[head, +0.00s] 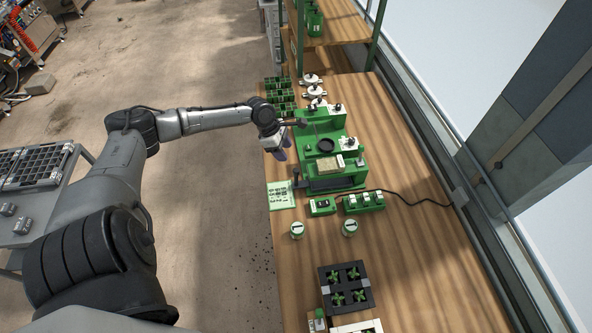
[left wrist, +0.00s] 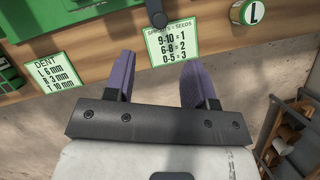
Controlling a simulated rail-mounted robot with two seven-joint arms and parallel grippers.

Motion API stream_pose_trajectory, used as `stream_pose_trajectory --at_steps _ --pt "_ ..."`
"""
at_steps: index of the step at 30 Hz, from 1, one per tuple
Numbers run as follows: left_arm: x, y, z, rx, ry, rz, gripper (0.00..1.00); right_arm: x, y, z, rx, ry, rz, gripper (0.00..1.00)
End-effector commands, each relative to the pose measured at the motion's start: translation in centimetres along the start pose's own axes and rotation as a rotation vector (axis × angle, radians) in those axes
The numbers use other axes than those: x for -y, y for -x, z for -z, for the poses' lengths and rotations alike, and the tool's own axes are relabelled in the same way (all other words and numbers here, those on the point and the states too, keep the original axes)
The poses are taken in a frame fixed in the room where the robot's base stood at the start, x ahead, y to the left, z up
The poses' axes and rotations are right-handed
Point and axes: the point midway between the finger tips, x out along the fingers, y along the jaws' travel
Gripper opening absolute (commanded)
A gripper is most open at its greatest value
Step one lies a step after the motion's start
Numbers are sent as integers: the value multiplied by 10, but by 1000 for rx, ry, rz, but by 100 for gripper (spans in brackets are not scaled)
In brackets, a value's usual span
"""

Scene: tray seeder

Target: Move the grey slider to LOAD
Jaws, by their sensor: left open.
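I cannot tell for sure that this is the slider, and no LOAD mark is readable. My left gripper (head: 281,148) is open and empty, its purple fingers (left wrist: 160,82) apart over the bench's left edge, clear of the handle. My right gripper is not in view.
A seed-count card (left wrist: 171,43) and a DENT card (left wrist: 45,72) lie near the bench edge. Green switch boxes (head: 363,202), two round tins (head: 297,230) and a black seedling tray (head: 345,287) stand in front. Green pots (head: 280,95) stand behind.

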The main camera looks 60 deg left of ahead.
Motion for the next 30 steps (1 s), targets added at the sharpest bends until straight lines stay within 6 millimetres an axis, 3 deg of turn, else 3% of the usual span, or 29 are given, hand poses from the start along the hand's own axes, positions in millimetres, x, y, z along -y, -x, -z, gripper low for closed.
stream_pose_trajectory --at_steps 6,15,22,30 --pt "0 -44 -1 3 2 1 50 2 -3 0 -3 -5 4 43" --pt "0 -91 0 0 -2 1 50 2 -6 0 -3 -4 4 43" --pt "0 -109 0 -1 -1 0 50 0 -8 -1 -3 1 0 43" --pt "0 -113 0 -1 -3 0 50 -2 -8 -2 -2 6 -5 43"
